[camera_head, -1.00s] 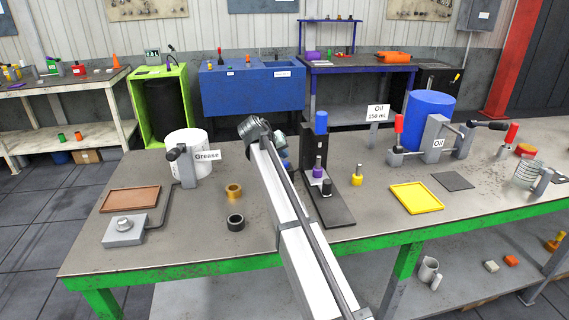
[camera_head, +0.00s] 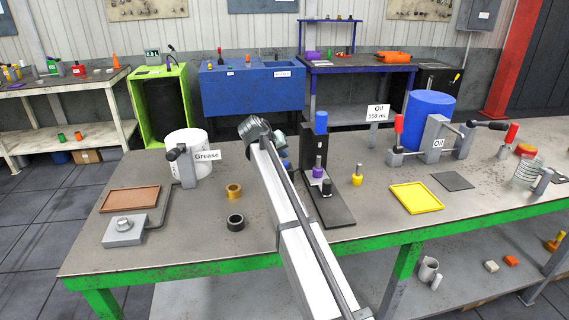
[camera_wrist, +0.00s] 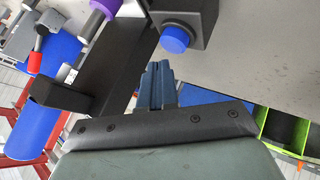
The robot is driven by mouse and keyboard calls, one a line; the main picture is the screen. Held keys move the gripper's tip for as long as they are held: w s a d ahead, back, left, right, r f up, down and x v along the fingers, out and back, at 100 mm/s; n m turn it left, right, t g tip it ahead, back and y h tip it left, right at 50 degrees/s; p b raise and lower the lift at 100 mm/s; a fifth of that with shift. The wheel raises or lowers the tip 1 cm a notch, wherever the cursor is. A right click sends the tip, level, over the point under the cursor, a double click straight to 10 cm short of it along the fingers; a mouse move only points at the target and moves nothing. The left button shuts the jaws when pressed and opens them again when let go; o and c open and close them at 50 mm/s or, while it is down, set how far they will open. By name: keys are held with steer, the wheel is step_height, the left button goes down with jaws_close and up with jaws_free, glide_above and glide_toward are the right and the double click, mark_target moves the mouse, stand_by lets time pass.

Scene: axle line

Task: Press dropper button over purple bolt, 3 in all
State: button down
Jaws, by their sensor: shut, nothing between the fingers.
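The dropper is a black stand (camera_head: 308,146) with a blue cylinder (camera_head: 321,122) at its top. The purple bolt (camera_head: 318,172) stands upright below that cylinder, its grey rod pointing up. It also shows at the top edge of the wrist view (camera_wrist: 102,6). A round blue button (camera_wrist: 174,38) sits on a black block in the wrist view. My gripper (camera_wrist: 157,68) is shut and empty, its fingertips just short of the button in that picture. I cannot tell whether they touch it. In the head view my arm hides most of the button area.
A yellow bolt (camera_head: 357,174), a yellow tray (camera_head: 416,197) and the oil barrel (camera_head: 431,112) stand to the right. A gold ring (camera_head: 234,191), a black ring (camera_head: 236,221) and the grease bucket (camera_head: 187,150) stand to the left. The front table middle is mostly clear.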

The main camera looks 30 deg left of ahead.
steer(key=shift+f, duration=0.95)
stand_by(1.7)
steer(key=shift+r, duration=0.95)
steer(key=shift+r, duration=2.5)
steer(key=shift+r, duration=0.1)
stand_by(0.7)
step_height(320, 180, up, 4)
steer(key=shift+f, duration=0.2)
steer(key=shift+f, duration=0.15)
